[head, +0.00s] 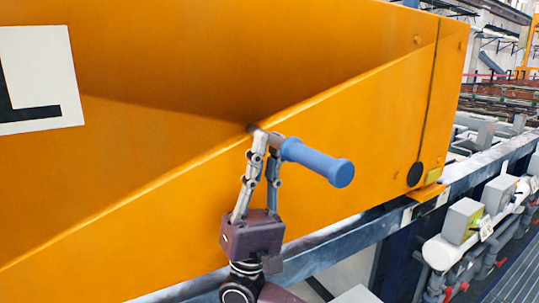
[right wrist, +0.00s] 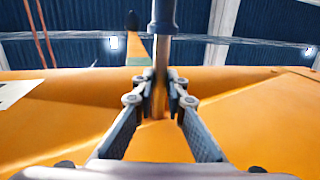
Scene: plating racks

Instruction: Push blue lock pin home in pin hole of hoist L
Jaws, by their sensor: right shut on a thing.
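The blue lock pin (head: 318,161) has a thick blue handle and a bare metal shaft. My right gripper (head: 266,138) is shut on the shaft just behind the handle. The handle points to the right and toward the camera, and the shaft's far end meets or nearly meets the orange face of hoist L (head: 370,120). I cannot tell how deep the tip sits; the pin hole itself is hidden. In the right wrist view my right gripper (right wrist: 158,92) has a finger on each side of the shaft (right wrist: 161,62), below the blue handle (right wrist: 163,15). My left gripper is not in view.
A white sign with a black L (head: 38,75) is on the hoist at the left. A dark cord runs down to a black disc (head: 415,174) at the hoist's right end. A blue-grey rail (head: 460,185) runs below, with grey boxes (head: 462,220) and pipes at the right.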

